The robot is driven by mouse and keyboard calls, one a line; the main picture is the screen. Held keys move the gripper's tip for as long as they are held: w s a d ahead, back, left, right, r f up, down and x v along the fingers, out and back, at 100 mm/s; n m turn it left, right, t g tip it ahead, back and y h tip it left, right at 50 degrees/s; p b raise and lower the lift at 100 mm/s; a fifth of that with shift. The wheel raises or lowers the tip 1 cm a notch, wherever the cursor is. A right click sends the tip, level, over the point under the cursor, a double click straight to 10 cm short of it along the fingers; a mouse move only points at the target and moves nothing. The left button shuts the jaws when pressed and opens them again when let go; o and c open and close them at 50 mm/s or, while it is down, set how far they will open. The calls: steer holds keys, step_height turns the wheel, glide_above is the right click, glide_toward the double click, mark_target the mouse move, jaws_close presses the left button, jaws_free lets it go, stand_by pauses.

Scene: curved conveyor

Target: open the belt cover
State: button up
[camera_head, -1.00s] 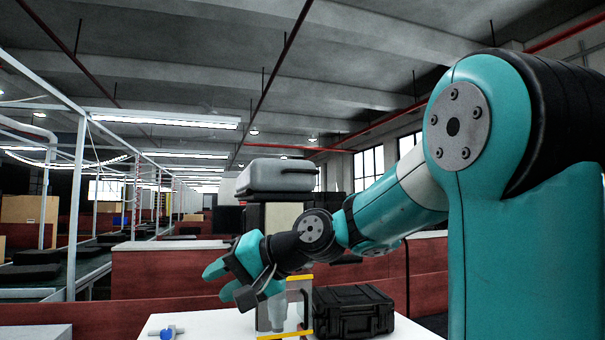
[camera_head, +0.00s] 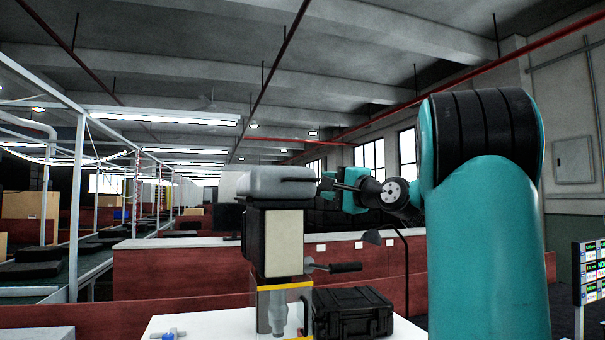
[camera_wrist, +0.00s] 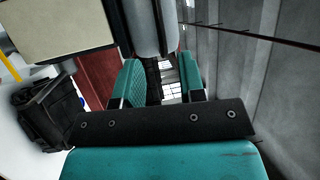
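The belt cover is the grey rounded housing (camera_head: 276,181) on top of a drill press (camera_head: 283,243) in the head view. It lies flat and looks closed. The cover's grey side also shows at the top middle of the wrist view (camera_wrist: 148,28). My gripper (camera_head: 328,184) is at the cover's right end in the head view. In the wrist view its two teal fingers (camera_wrist: 160,78) are apart, with nothing held between them. The cover lies just beyond the fingers. I cannot tell whether a finger touches it.
A dark feed handle (camera_head: 345,267) sticks out right of the press. Below is a clear guard with yellow edges (camera_head: 285,312). A black case (camera_head: 352,312) and a blue-and-white item (camera_head: 170,334) are on the white table (camera_head: 215,322). Red partitions (camera_head: 180,275) stand behind.

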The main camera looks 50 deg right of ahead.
mark_target(304, 180)
steer(key=p+x, duration=0.4)
steer(key=x, duration=0.6)
steer(key=shift+w, duration=0.2)
steer(key=shift+c, duration=0.2)
steer(key=shift+a, duration=0.1)
jaws_close()
